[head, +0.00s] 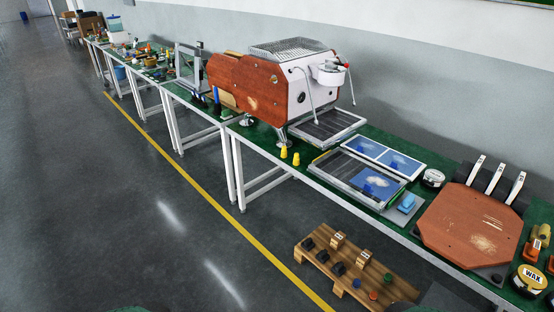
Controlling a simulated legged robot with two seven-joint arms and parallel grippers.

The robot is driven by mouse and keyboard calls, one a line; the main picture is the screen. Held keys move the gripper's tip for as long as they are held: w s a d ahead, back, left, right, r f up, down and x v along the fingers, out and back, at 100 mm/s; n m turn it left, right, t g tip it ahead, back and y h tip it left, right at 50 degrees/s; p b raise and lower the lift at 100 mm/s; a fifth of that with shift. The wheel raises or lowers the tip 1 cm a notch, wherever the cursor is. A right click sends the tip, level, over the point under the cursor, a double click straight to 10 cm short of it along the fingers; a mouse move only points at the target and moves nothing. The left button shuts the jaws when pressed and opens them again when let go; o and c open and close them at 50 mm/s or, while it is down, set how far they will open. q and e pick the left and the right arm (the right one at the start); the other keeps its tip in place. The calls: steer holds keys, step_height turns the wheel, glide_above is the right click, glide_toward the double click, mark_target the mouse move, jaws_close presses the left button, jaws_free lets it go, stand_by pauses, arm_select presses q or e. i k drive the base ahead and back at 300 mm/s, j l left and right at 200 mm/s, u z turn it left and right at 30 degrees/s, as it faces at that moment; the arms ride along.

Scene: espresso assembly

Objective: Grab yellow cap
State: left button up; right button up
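Two small yellow caps stand upright side by side near the front edge of the green-topped table, by the espresso machine's front foot. One yellow cap (283,152) is on the left, and the other yellow cap (296,159) is just to its right, slightly nearer. Nothing covers them. Neither of my grippers shows in the head view.
The espresso machine (262,85) with wooden side panel stands behind the caps. A tray (352,185) with blue items lies to their right, then a wooden board (470,232). A wooden pallet (340,280) with small parts is below. The grey floor at left is clear.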

mark_target(284, 151)
steer(key=i+u, duration=0.15)
steer(key=i, duration=0.4)
steer(key=i+u, duration=0.1)
steer(key=i, duration=0.45)
steer(key=i+l+u, duration=0.15)
steer(key=i, duration=0.4)
steer(key=i+l+u, duration=0.15)
steer(key=i, duration=0.4)
steer(key=i+l+u, duration=0.15)
steer(key=i, duration=0.4)
steer(key=l, duration=0.1)
